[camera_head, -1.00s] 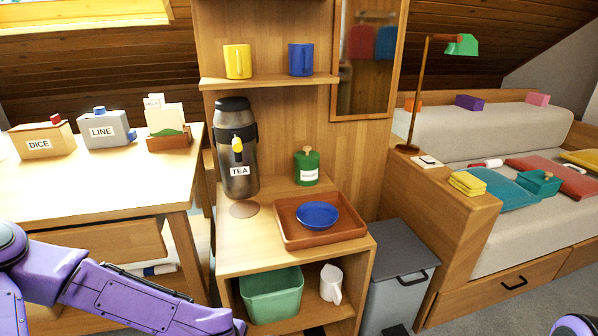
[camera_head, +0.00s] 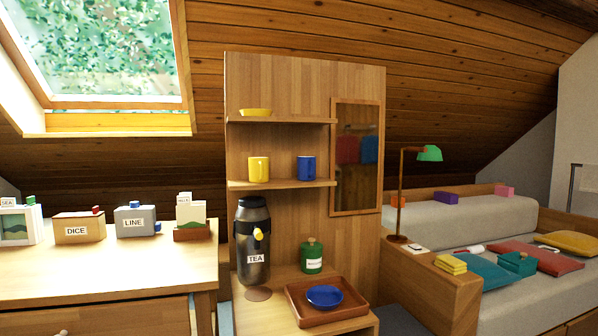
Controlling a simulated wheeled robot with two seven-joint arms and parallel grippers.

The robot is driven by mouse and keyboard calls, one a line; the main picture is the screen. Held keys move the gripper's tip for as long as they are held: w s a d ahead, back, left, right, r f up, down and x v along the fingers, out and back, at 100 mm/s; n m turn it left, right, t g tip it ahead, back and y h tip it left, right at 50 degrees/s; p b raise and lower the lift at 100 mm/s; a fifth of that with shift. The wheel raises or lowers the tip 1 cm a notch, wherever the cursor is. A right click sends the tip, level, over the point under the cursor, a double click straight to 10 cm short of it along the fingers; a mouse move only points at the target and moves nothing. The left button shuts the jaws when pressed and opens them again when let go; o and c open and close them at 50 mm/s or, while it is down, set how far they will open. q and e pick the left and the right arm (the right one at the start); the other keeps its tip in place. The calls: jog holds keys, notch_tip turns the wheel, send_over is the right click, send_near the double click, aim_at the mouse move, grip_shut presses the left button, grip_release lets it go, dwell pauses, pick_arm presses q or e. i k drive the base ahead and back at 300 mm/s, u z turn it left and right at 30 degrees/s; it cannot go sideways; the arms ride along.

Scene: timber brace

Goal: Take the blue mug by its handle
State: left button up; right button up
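The blue mug (camera_head: 306,168) stands upright on the middle shelf (camera_head: 282,184) of the wooden cabinet, toward the shelf's right end. Its handle shows at the front of the mug, facing roughly toward me. A yellow mug (camera_head: 259,169) stands to its left on the same shelf, with a gap between them. Neither of my grippers shows in the head view now, so I cannot see where they are or whether they are open or shut.
A yellow dish (camera_head: 255,112) sits on the upper shelf. Below stand a tea dispenser (camera_head: 253,240), a green canister (camera_head: 312,255) and a brown tray (camera_head: 294,306) with a blue bowl (camera_head: 324,296). A mirror (camera_head: 356,157) is right of the shelves. Space before the mug looks clear.

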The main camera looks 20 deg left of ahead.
aim_at(305, 166)
jog(key=u, duration=0.25)
jog(key=i, duration=0.95)
jog(key=z, duration=0.1)
